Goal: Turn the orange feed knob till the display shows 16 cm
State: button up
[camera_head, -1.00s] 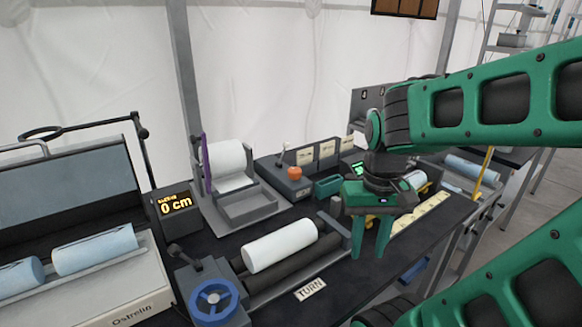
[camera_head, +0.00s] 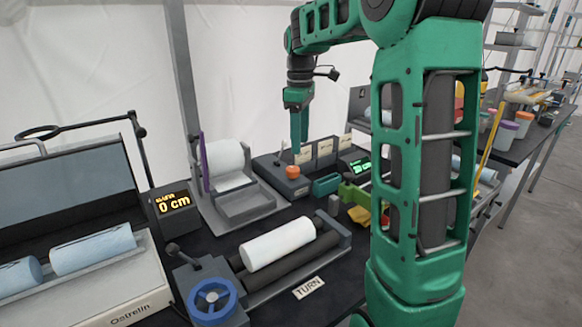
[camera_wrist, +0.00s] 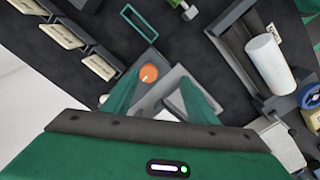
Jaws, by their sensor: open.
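The orange feed knob (camera_head: 292,172) sits on a dark grey unit behind the roller bench. It also shows in the wrist view (camera_wrist: 148,72), just beyond the fingers and nearer the left one. My gripper (camera_head: 299,148) is open and empty, pointing down a little above the knob and apart from it. In the wrist view my gripper (camera_wrist: 158,84) has its two green fingers spread. A display with orange digits (camera_head: 174,203) reads 0 cm. A second, green-lit display (camera_head: 361,166) stands right of the knob; its reading is too small to tell.
A lever with a pale tip (camera_head: 283,147) and upright label cards (camera_head: 325,148) stand close to the knob. A green open frame (camera_head: 326,185) lies right of it. A paper roll holder (camera_head: 236,200) is to the left. A blue handwheel (camera_head: 213,298) and white roller (camera_head: 278,244) are in front.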

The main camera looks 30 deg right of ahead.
aim_at(292, 168)
jog(key=shift+n, duration=0.9)
jog(key=w+f, duration=0.1)
jog(key=f, duration=0.2)
jog(key=w+f, duration=0.1)
jog(key=f, duration=0.3)
jog(key=w+f, duration=0.2)
jog(key=f, duration=0.1)
jog(key=shift+f, duration=0.4)
jog(key=shift+c, duration=0.7)
jog(key=c, duration=0.9)
